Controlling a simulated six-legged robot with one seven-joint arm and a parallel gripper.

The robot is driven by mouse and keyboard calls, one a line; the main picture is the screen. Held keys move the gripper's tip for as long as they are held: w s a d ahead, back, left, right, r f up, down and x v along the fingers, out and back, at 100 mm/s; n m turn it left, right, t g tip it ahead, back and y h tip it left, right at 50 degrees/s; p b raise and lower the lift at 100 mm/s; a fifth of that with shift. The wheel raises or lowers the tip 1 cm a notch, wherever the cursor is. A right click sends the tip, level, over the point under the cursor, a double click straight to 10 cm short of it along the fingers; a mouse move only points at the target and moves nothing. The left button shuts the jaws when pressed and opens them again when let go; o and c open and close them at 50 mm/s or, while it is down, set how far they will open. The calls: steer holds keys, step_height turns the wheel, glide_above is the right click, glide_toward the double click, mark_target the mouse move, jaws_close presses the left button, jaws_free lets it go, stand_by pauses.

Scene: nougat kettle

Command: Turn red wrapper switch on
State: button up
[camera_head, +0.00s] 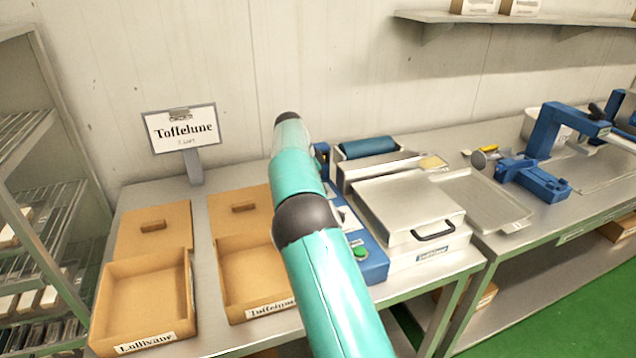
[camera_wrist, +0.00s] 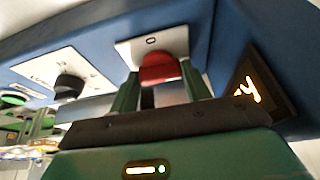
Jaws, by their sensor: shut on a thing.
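The red wrapper switch (camera_wrist: 158,68) is a red knob on a white plate (camera_wrist: 150,45) marked 0, set in a blue panel, in the wrist view. My gripper (camera_wrist: 160,88) is shut on the red switch, one finger on each side of it. The switch's lower part is hidden between the fingers, and I cannot tell its set position. In the head view, my teal arm hides my gripper and the red switch. The blue control panel (camera_head: 375,262) of the wrapper machine shows just right of the arm.
A dark display (camera_wrist: 262,90) with a glowing orange mark is right of the switch. A black knob (camera_wrist: 69,85) and a green button (camera_wrist: 14,99) are to its left. Cardboard boxes (camera_head: 145,300) stand left of my arm; a steel tray (camera_head: 480,196) lies to the right.

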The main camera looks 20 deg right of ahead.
steer(key=shift+c, duration=0.2)
steer(key=o, duration=1)
steer(key=v, duration=1.2)
